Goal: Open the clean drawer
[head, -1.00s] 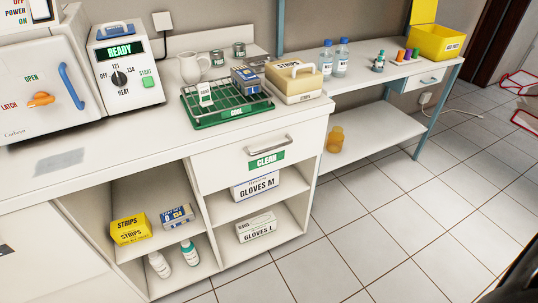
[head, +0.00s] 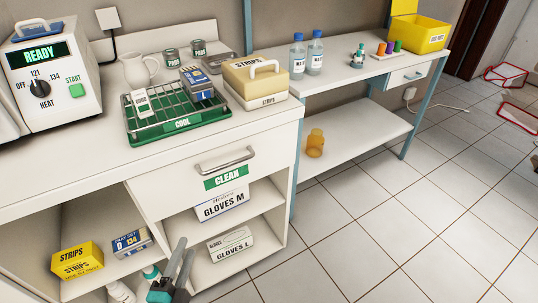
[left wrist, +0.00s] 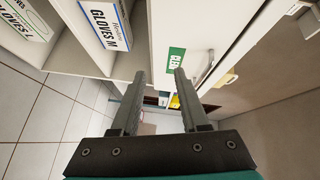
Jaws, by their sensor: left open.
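The clean drawer (head: 184,181) is a white front under the counter, with a green CLEAN label (head: 226,177) and a metal bar handle (head: 225,161). It looks shut. My left gripper (head: 179,262) is low in front of the cabinet in the head view, below and left of the handle and apart from it. In the left wrist view its two fingers (left wrist: 154,100) are spread with nothing between them. The label (left wrist: 175,61) and handle (left wrist: 208,74) show beyond the fingertips in that view. My right gripper is not in view.
Gloves boxes (head: 220,204) stand on open shelves below the drawer. A yellow strips box (head: 77,262) and bottles are in the left shelves. A green tray with a rack (head: 205,125) and a strips container (head: 262,102) stand on the counter above.

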